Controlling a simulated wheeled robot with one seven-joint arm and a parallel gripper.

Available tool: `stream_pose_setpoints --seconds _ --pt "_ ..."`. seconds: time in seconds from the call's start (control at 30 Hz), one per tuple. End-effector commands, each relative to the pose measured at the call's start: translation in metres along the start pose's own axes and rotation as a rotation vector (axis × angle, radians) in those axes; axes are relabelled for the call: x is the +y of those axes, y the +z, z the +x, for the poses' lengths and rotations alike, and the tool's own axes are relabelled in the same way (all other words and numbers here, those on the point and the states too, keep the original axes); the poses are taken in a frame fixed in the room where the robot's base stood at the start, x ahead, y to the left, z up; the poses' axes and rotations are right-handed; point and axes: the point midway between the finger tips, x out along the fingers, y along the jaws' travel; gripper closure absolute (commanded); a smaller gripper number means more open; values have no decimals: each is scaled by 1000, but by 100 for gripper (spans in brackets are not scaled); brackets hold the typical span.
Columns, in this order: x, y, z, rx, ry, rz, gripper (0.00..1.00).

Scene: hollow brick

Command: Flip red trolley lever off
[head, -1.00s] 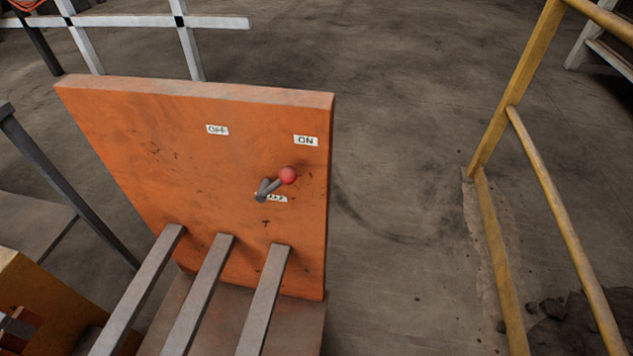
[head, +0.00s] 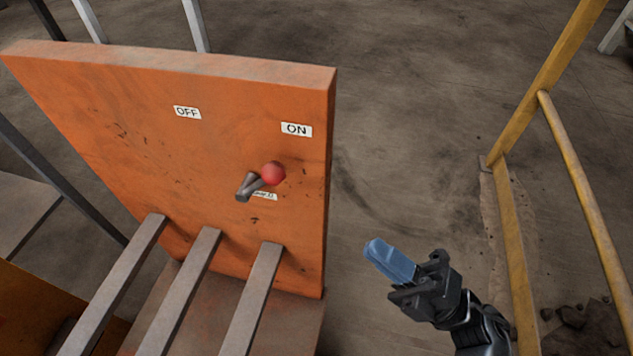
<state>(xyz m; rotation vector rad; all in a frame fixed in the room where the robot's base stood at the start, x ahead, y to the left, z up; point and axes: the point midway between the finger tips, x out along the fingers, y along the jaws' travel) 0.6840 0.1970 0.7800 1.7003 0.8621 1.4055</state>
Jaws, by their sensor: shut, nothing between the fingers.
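The lever (head: 249,186) is a short grey stick with a red ball knob (head: 273,173), mounted on an upright orange panel (head: 110,120). It tilts up and to the right, toward the ON label (head: 296,129). The OFF label (head: 187,112) is to the upper left. A small label below the lever is partly hidden by it. My gripper (head: 378,250), black with blue fingers, is right of the panel and lower than the knob. Its fingers are shut together and empty, pointing up and left, apart from the lever and panel.
Several grey bars (head: 185,290) stick out from the panel's lower front toward me. A yellow railing (head: 505,200) stands at the right, with dark rubble (head: 585,318) near its foot. Bare concrete floor (head: 410,120) lies between panel and railing.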

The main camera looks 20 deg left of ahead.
Motion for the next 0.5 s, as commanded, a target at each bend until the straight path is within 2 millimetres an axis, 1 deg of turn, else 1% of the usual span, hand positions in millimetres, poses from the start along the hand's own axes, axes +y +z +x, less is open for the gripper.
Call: stream_pose_setpoints --seconds 0.1,0.5 --pt "-3 3 4 25 -7 -7 100" --pt "-3 2 7 28 -9 -7 100"
